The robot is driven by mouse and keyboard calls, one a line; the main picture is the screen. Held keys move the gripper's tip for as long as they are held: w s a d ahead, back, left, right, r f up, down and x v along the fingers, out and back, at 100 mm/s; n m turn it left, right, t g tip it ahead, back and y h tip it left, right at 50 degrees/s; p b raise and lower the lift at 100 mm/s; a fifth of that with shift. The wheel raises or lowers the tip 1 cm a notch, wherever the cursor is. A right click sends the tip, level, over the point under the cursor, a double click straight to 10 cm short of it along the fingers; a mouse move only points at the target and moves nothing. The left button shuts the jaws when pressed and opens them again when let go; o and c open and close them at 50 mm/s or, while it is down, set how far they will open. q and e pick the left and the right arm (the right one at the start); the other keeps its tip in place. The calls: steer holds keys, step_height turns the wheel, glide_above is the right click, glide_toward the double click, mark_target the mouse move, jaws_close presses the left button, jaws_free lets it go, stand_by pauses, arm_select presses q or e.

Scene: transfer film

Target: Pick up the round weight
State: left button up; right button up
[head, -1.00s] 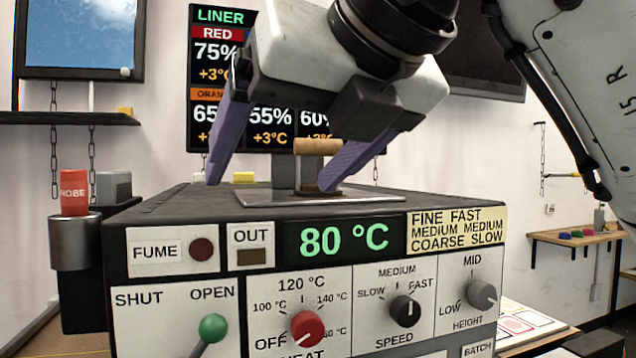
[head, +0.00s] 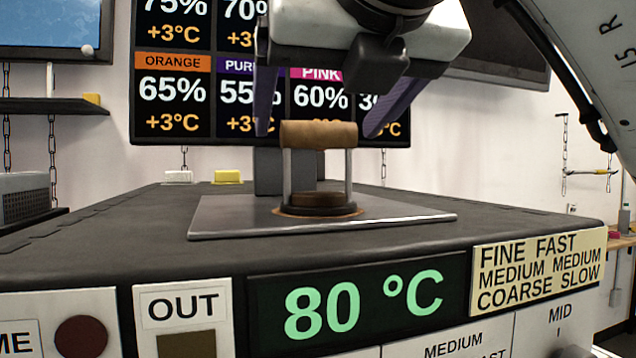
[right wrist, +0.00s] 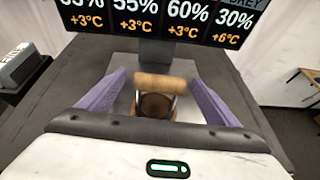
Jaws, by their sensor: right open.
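The round weight (head: 318,203) is a low brown disc with a metal frame and a tan horizontal handle (head: 318,134) on top. It stands upright on a grey metal plate (head: 420,217) on the machine's top. My right gripper (head: 322,128) is open above the weight, its purple fingers apart on either side at about handle height. In the right wrist view the handle (right wrist: 160,81) lies between the two fingers (right wrist: 160,78), with space visible on both sides. I cannot tell how far the fingers are from it in depth. My left gripper is not in view.
The dark machine top (head: 130,222) has free room around the plate. Behind it stands a screen (head: 180,95) on a grey post, with a white block (head: 178,177) and a yellow block (head: 227,177) nearby. A grey box (right wrist: 20,68) is at the left.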

mark_target(312, 135)
steer(key=p+x, duration=0.1)
steer(key=x, duration=0.5)
steer(key=shift+w, duration=0.2)
steer(key=c, duration=2.1)
steer(key=shift+r, duration=0.2)
jaws_close()
steer(key=shift+r+p, duration=0.15)
steer(key=shift+p, duration=0.15)
